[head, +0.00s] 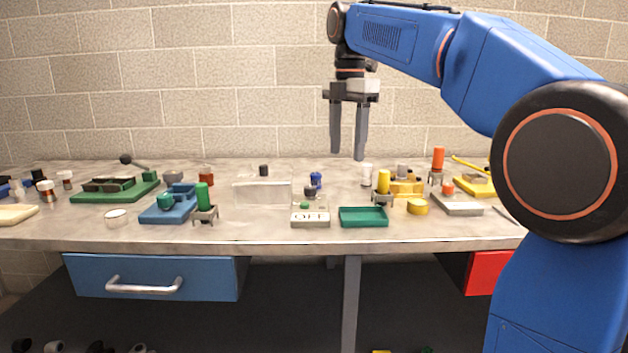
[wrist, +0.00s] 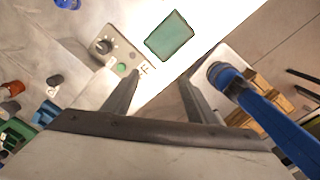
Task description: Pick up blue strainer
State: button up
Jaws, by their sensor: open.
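A small dark blue piece (head: 316,180), which looks like the blue strainer, stands on the workbench right of centre, just behind a dark knob. A blue item is partly cut off at the top left of the wrist view (wrist: 67,3); it appears to be the same piece. My gripper (head: 347,156) is open and empty, pointing down in the air above the bench. Both its fingers show apart in the wrist view (wrist: 158,78), and the blue item lies beyond the left finger, not between the fingers. The strainer's fine shape is too small to make out.
The OFF panel (head: 310,220) and a shallow green tray (head: 363,217) sit near the front edge. A clear box (head: 262,193) stands left of the blue piece. A yellow cylinder (head: 383,182) and a white bottle (head: 366,173) stand to its right.

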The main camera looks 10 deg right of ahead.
aim_at(315, 178)
jog(key=i, duration=0.85)
